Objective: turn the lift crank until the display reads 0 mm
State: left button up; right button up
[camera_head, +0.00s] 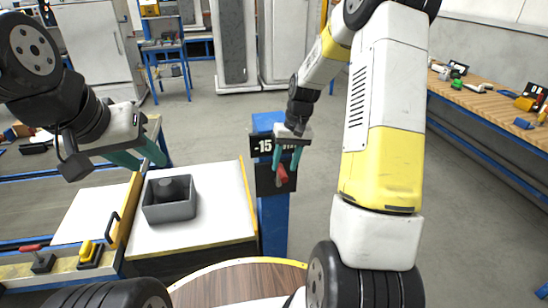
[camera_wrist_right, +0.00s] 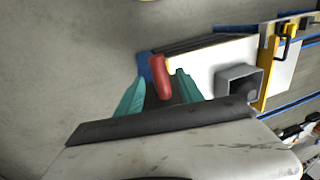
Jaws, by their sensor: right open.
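The lift crank shows its red handle (camera_head: 282,174) on the front of the blue post (camera_head: 274,222), and the handle also shows in the right wrist view (camera_wrist_right: 160,77). The black display (camera_head: 264,145) above it reads about -15, with its right part covered by my right gripper. My right gripper (camera_head: 286,160) is open, its teal fingers on either side of the red handle with gaps visible in the wrist view. My left gripper (camera_head: 142,156) is at the left, teal fingers apart, empty and away from the crank.
A grey open bin (camera_head: 170,199) stands on the white-topped bench (camera_head: 215,225) left of the post. A round wooden table (camera_head: 235,284) is in front. A workbench (camera_head: 480,103) with tools runs along the right. The floor between post and right workbench is clear.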

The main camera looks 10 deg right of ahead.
jog(key=shift+a+f, duration=0.25)
jog(key=shift+f, duration=0.95)
grip_shut()
jog(key=shift+r, duration=0.1)
dwell(0.5)
